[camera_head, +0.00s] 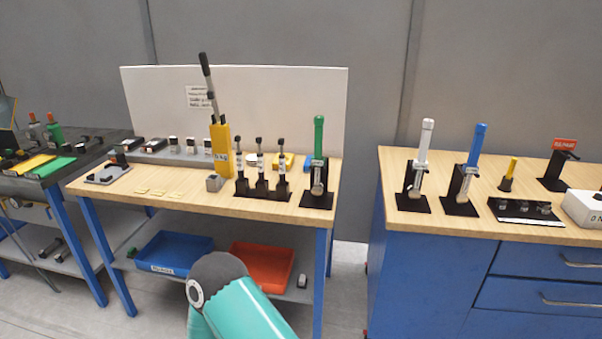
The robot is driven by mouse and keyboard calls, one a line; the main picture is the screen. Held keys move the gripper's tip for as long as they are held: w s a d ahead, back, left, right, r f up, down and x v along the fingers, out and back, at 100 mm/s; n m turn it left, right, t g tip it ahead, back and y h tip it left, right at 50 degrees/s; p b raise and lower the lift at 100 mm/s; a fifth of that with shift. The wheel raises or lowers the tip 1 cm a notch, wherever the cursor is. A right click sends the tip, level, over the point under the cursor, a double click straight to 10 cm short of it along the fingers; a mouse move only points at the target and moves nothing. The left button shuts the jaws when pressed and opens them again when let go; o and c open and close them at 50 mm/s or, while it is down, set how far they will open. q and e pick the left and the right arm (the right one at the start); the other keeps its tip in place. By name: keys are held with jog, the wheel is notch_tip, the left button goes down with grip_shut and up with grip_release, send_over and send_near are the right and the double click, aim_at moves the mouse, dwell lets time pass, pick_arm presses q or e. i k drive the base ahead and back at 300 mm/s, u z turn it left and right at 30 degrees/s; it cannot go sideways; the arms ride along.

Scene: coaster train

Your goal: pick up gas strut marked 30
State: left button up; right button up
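Three small dark struts with pale label bands stand upright in black stands on the middle wooden bench: a left one (240,166), a middle one (261,166) and a right one (281,167). Their markings are too small to read, so I cannot tell which, if any, is marked 30. A larger dark and grey strut-like rod (208,82) rises from a yellow upright block (221,150) just left of them. Neither of my grippers shows. Only a teal and dark link of one of my arms rises at the bottom centre, in front of the bench.
A green-handled tool (319,140) stands at the bench's right end. White-handled (424,145) and blue-handled (476,146) tools stand on the right bench (400,230), beyond a gap. Blue (175,252) and red (262,264) bins sit on the lower shelf. A white board (290,105) backs the middle bench.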

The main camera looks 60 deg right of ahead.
aim_at(281, 141)
jog(key=u, duration=1.75)
jog(key=i, duration=0.1)
jog(key=z, duration=3.25)
jog(key=i, duration=0.7)
